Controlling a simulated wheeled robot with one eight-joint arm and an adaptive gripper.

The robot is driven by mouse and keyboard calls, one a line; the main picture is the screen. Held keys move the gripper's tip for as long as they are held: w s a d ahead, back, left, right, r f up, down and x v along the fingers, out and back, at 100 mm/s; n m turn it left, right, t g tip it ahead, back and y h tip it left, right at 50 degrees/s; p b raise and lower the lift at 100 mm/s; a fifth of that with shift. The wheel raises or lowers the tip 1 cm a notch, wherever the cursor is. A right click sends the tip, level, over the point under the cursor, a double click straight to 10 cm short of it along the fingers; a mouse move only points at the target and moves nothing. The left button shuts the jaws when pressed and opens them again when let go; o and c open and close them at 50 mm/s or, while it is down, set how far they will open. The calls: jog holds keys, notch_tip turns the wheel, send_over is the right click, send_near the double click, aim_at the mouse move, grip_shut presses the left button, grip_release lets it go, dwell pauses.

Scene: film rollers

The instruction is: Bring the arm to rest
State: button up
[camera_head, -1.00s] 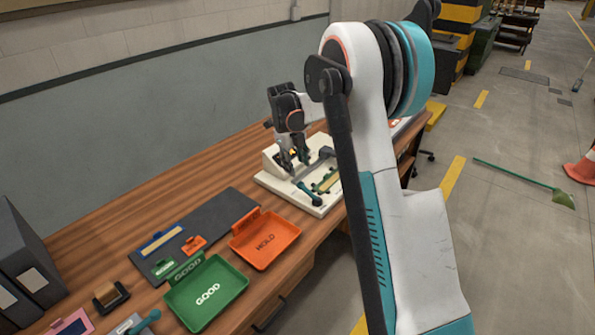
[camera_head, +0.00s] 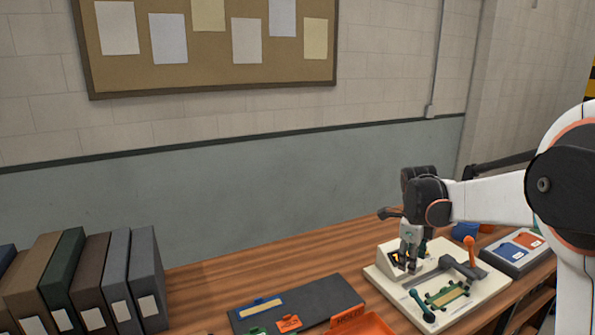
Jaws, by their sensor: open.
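My gripper (camera_head: 411,258) shows at the right of the head view, at the end of my white and black arm. It points down over the cream fixture board (camera_head: 388,284) on the wooden bench. Its fingers are open, close above or at the small wedge-shaped block on the board's back left. Whether they touch it I cannot tell.
A dark mat (camera_head: 310,297) with small tags lies left of the board, with an orange tray (camera_head: 368,325) in front. Binders (camera_head: 88,277) stand at the far left. The wall (camera_head: 250,215) rises behind the bench.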

jog(key=s+a+r+n+t, duration=0.1)
jog(key=s+a+r+n, duration=0.3)
jog(key=s+n, duration=0.35)
jog(key=s+a+r+n+t, duration=0.25)
jog(key=s+r+n, duration=0.3)
jog(key=s, duration=0.35)
jog(key=s+a+f+n+t+y, duration=0.1)
jog(key=s+a+f+n, duration=0.1)
jog(key=s+n, duration=0.4)
jog(key=s+a+f+n+t, duration=0.1)
jog(key=s+a+f+n, duration=0.1)
jog(key=s+n, duration=0.5)
jog(key=shift+s+a+f+y, duration=0.2)
jog(key=shift+s+a+y, duration=0.2)
jog(key=shift+s+a, duration=0.45)
